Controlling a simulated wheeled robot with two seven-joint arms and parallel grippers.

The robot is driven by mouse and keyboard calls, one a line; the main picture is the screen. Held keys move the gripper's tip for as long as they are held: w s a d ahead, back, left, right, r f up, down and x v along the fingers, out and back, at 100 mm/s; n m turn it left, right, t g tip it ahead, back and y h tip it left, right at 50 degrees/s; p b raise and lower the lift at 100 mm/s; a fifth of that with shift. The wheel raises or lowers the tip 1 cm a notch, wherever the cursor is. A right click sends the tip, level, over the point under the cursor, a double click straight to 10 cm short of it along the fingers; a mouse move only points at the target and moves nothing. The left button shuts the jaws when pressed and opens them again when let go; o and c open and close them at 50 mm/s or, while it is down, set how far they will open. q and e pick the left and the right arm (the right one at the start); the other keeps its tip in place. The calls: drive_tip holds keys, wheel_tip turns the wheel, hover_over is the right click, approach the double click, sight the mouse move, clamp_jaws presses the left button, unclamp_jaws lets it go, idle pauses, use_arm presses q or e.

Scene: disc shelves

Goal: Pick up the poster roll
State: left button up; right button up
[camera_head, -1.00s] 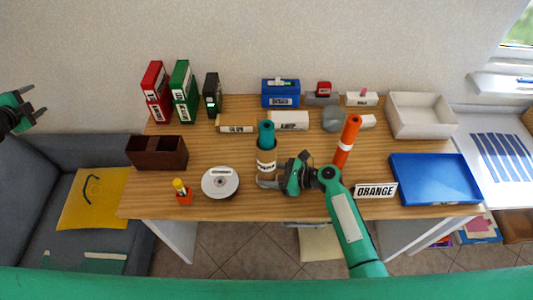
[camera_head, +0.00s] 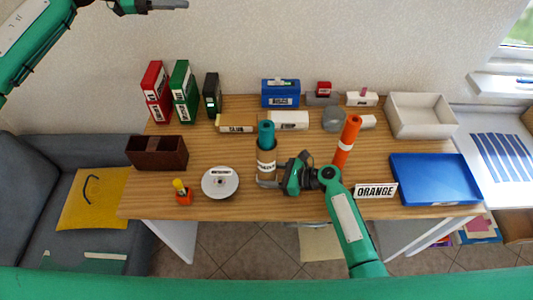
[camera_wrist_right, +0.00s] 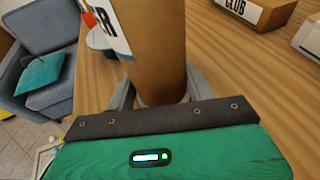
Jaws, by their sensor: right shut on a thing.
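The poster roll (camera_head: 266,163) is a brown cardboard tube with a white label, standing upright near the table's front middle. A teal part (camera_head: 266,131) shows at its top in the head view. My right gripper (camera_head: 268,182) is shut on its lower part. In the right wrist view the brown tube (camera_wrist_right: 152,50) stands between the two grey fingers (camera_wrist_right: 162,95), and only the end of its label shows.
A blue tray (camera_head: 436,180) is at right. Several boxes line the back.

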use_arm(q)
drive_tip(key=s+d+f+g+y, duration=0.1)
drive_tip(key=s+d+f+y, duration=0.3)
drive_tip(key=d+f, duration=0.2)
drive_tip(key=s+d+f+m+g+y, duration=0.1)
drive_tip(key=s+d+f+g+y, duration=0.1)
drive_tip(key=s+d+f+y, duration=0.3)
drive_tip(key=s+d+f+m+g+y, duration=0.1)
drive_tip(key=s+d+f+y, duration=0.3)
drive_tip(key=d+f, duration=0.3)
drive_tip(key=shift+s+d+f+g+y, duration=0.25)
drive_tip(key=shift+d+f+g+y, duration=0.05)
drive_tip(key=shift+y, duration=0.1)
use_arm(e)
drive_tip(key=shift+s, duration=0.1)
use_arm(q)
drive_tip(key=shift+s+d+f+y, duration=0.25)
drive_tip(key=shift+s+f+y, duration=0.05)
drive_tip(key=shift+y, duration=0.3)
drive_tip(key=shift+f+t, duration=0.15)
drive_tip(key=shift+t, duration=0.25)
wheel_tip(320, 180, down, 12)
drive_tip(key=shift+s+d+r, duration=0.1)
drive_tip(key=shift+s, duration=0.05)
drive_tip(key=c, duration=1.3)
wheel_tip(320, 180, up, 28)
hover_over(266, 134)
drive_tip(key=w, duration=0.2)
drive_tip(key=shift+s, duration=0.1)
